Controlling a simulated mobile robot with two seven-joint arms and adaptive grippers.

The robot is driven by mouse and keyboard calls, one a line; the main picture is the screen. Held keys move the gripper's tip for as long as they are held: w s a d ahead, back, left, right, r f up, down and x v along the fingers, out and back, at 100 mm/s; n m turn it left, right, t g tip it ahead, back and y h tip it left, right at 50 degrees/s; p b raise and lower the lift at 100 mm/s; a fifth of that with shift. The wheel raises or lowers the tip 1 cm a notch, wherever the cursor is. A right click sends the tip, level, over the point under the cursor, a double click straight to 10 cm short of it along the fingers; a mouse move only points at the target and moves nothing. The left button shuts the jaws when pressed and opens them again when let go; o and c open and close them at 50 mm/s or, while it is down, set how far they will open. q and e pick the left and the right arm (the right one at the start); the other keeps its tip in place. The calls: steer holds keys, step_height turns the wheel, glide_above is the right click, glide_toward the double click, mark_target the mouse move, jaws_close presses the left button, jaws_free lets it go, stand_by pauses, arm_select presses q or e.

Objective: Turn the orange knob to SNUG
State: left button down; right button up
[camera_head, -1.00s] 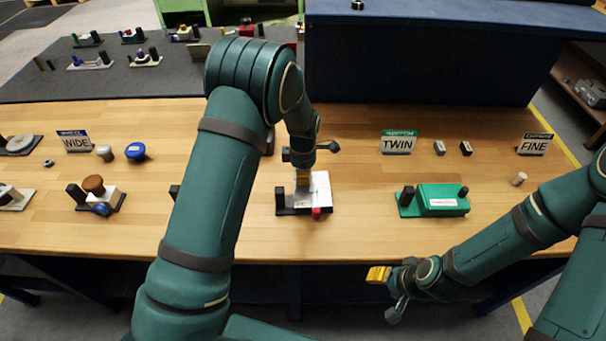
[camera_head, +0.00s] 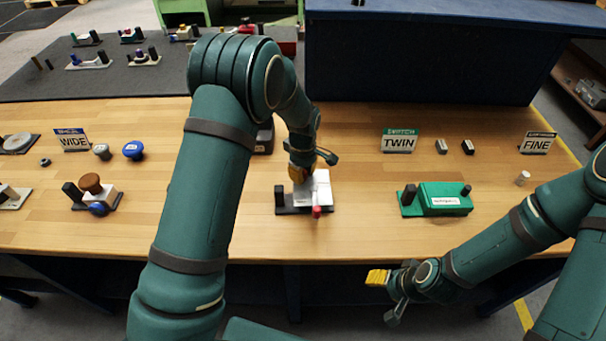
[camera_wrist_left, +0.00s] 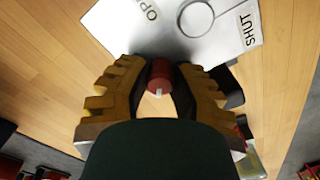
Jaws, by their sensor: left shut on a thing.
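My left gripper (camera_head: 309,174) is over a white block on a dark base (camera_head: 304,210) near the bench's front edge. A red knob (camera_head: 316,211) with a pale mark is at the block's front. In the left wrist view, the yellow-brown fingers flank this red knob (camera_wrist_left: 159,75) and are shut on it. The white plate (camera_wrist_left: 120,25) there reads "SHUT" and a partly hidden "OP". No "SNUG" label is readable. A brown-orange knob (camera_head: 90,183) stands on another fixture to the left. My right gripper (camera_head: 384,285) hangs before the bench; its opening is unclear.
Signs read "WIDE" (camera_head: 73,140), "TWIN" (camera_head: 400,141) and "FINE" (camera_head: 537,143). A blue knob (camera_head: 133,150) lies at the left. Bench wood between the white block and the green box is clear.

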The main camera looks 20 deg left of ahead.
arm_select(q)
steer(key=m+b, duration=0.1)
steer(key=m, duration=0.3)
steer(key=shift+f+m, duration=0.1)
steer(key=shift+m, duration=0.2)
steer(key=shift+m+b, duration=0.5)
steer(key=shift+m, duration=1.8)
steer(key=c, duration=0.7)
jaws_free()
steer(key=shift+c, duration=0.2)
step_height(320, 180, up, 12)
